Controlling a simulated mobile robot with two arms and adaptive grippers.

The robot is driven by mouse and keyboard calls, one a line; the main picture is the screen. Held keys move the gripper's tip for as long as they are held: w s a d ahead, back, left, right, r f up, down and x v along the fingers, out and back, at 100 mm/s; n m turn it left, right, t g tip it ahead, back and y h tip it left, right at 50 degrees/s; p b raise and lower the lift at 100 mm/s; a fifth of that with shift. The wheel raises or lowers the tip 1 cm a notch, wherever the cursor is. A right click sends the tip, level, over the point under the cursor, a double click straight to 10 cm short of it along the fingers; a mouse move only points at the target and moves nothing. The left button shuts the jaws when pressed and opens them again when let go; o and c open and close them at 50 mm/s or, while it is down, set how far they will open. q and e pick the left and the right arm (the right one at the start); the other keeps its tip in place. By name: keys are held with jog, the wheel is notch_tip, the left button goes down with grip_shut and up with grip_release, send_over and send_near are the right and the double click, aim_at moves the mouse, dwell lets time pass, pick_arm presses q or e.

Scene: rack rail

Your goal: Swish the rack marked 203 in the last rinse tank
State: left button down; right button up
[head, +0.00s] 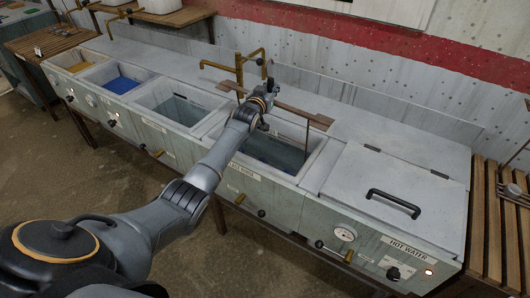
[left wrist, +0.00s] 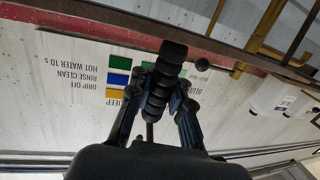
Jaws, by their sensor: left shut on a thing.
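My left gripper (head: 265,92) is over the tank row and shut on a black ribbed handle (left wrist: 165,80), which fills its fingers in the left wrist view. In the head view a thin brown bar (head: 318,118) runs across behind the gripper, above the open tank. A thin upright (head: 307,138) drops from its right part toward that tank. I cannot read a 203 mark on it. The open tank of dark water (head: 275,150) lies below and beside my forearm, left of the lidded tank; its front label is partly readable. My right gripper is not in view.
The lidded hot water tank (head: 395,195) has a raised black handle. Another water tank (head: 185,108), a blue tank (head: 122,82) and a yellow one (head: 78,64) stand left. Brass taps (head: 240,68) rise behind. A slatted bench (head: 490,240) is at right.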

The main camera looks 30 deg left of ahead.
pick_arm(q)
jog(key=shift+r, duration=0.3)
jog(key=r+p, duration=0.5)
jog(key=r, duration=0.1)
jog(key=s+r+p, duration=0.1)
jog(key=r+p, duration=1)
jog(key=p, duration=0.1)
jog(key=shift+s+r, duration=0.35)
jog(key=shift+r, duration=0.05)
